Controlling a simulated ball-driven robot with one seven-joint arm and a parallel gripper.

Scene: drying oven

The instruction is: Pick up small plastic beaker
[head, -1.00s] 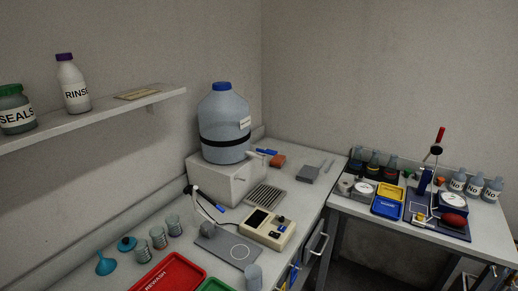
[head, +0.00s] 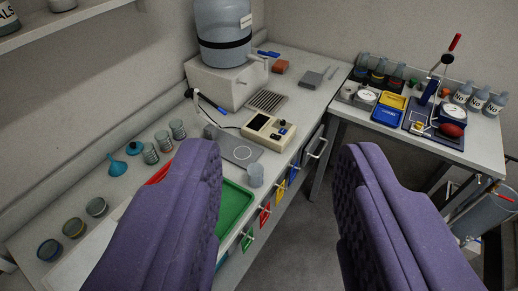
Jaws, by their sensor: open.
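A small translucent pale beaker (head: 256,174) stands upright on the bench by the front corner of a grey plate with a white ring. Several ribbed clear beakers (head: 150,153) stand in a slanting row further left. I cannot tell for sure from the picture which of them are plastic. My gripper (head: 280,152) shows as two large purple padded fingers, wide apart and empty. In the picture the pale beaker lies between the fingers, nearer the left one, and looks well beyond them. The left finger hides part of the bench and a red tray.
A green tray (head: 235,207) lies at the bench's front edge, with coloured drawer fronts below. A beige meter (head: 269,131) and the grey plate (head: 238,146) are behind the pale beaker. A second table (head: 440,147) stands right, with floor between.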

